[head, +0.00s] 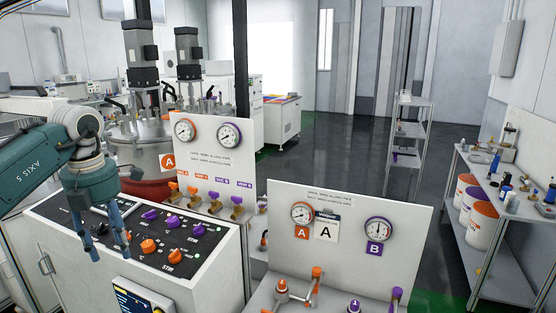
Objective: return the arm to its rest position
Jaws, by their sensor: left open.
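My left arm comes in from the left edge, a teal and grey arm with a blue-grey gripper. My left gripper (105,250) points down and is open, with nothing seen between its fingers. It shows in front of the left part of the black control panel (180,262), which carries orange and purple knobs. I cannot tell whether the fingertips touch the panel. My right gripper is not in the view.
A white gauge board (205,150) with valves stands behind the panel, and a second gauge board (340,232) stands to the right. A steel vessel (140,140) is behind the arm. Shelves (500,220) line the right side. The dark floor (345,150) is open in the middle.

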